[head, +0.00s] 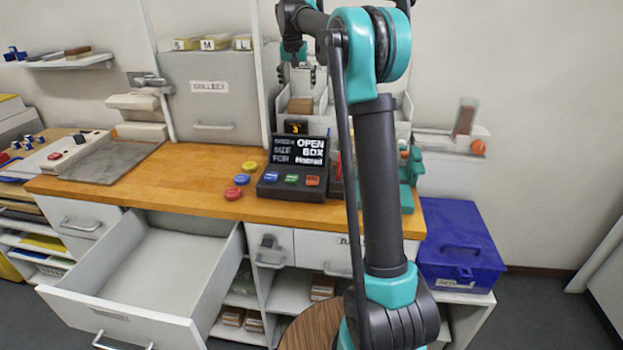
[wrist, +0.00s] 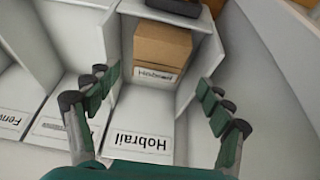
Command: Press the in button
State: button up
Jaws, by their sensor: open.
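A dark console (head: 292,190) stands on the wooden counter, with a screen showing words that include "OPEN BOX" and "Hobrail". On its sloped front are a blue button (head: 271,177), a green button (head: 291,179) and a red-orange button (head: 312,181). Their labels are too small to read, so I cannot tell which is the in button. My gripper (head: 297,76) is open above the compartments behind the console. In the wrist view my open gripper (wrist: 157,103) has its fingers apart over the compartment labelled Hobrail (wrist: 140,142). A brown cardboard box (wrist: 160,50) sits in that compartment, between and beyond the fingers.
Red, blue and yellow discs (head: 241,179) lie left of the console. A large drawer (head: 150,265) stands open and empty below the counter. A blue toolbox (head: 460,245) is at the right. The counter's middle left is clear. White dividers (wrist: 107,50) flank the compartment.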

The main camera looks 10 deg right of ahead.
grip_shut()
dwell(0.3)
dwell(1.2)
